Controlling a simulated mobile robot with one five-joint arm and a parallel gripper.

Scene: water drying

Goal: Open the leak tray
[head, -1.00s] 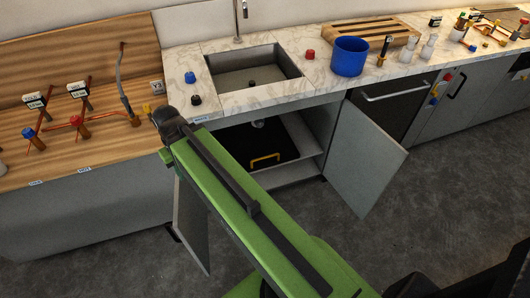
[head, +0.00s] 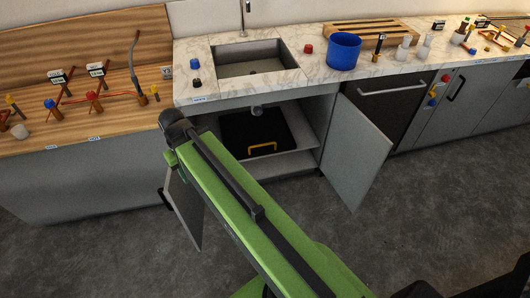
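The leak tray appears to be the black tray (head: 240,131) with a yellow handle (head: 262,149). It lies inside the open cabinet under the sink, below the drain pipe. Its handle faces the front. My green arm reaches up from the bottom of the head view, and its dark end (head: 174,122) is in front of the cabinet's left side. My gripper's fingers do not show, so I cannot see whether they are open or shut.
The cabinet's right door (head: 356,153) stands open, and its left door (head: 184,207) is open partly behind my arm. The sink (head: 250,62) is above. A blue bucket (head: 343,52) stands on the counter (head: 300,62). The grey floor (head: 430,200) at right is clear.

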